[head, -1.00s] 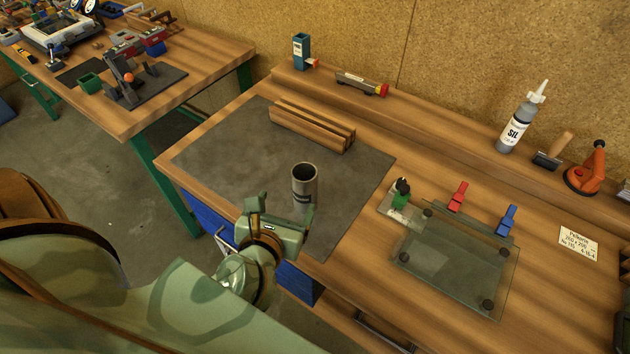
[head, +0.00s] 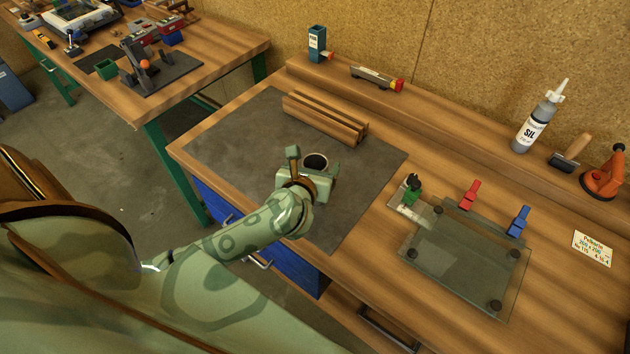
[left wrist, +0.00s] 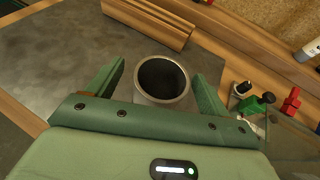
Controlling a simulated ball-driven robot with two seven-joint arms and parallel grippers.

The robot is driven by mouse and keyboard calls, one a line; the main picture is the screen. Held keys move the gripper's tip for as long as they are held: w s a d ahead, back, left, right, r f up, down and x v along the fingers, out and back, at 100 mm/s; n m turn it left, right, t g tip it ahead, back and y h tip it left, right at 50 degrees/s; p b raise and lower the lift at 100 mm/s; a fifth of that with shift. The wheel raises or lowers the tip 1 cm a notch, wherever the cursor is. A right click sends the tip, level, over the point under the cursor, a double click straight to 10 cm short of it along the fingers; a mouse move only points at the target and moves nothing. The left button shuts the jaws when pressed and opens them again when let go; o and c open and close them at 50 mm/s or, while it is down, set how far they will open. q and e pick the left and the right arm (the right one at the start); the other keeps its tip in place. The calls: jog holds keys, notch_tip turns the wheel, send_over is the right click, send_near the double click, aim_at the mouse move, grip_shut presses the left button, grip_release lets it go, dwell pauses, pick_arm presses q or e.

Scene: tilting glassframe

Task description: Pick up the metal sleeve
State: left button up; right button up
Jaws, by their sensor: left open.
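The metal sleeve (head: 316,162) stands upright on the dark grey mat (head: 236,145). In the head view only its upper rim shows, as my left gripper (head: 312,170) covers the rest. In the left wrist view the open end of the sleeve (left wrist: 163,79) faces the camera. There the left gripper (left wrist: 160,88) is open, with one finger on each side of the sleeve and a visible gap on both sides. Whether the fingers are low enough to be around it or are still partly in front of it, I cannot tell. My right gripper is not in view.
Wooden strips (head: 325,119) lie on the mat behind the sleeve. To the right are a glass pane (head: 465,265), a green clamp (head: 412,190), a red clamp (head: 470,195) and a blue clamp (head: 518,222). A sealant bottle (head: 538,122) stands at the back. The left part of the mat is clear.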

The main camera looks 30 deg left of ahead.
pick_arm(q)
jog(key=x, duration=0.2)
jog(key=shift+w+f, duration=0.15)
jog(key=shift+w, duration=0.15)
jog(key=shift+s, duration=0.1)
jog(key=shift+c, duration=0.3)
jog(key=c, duration=1.3)
jog(key=shift+c, duration=0.2)
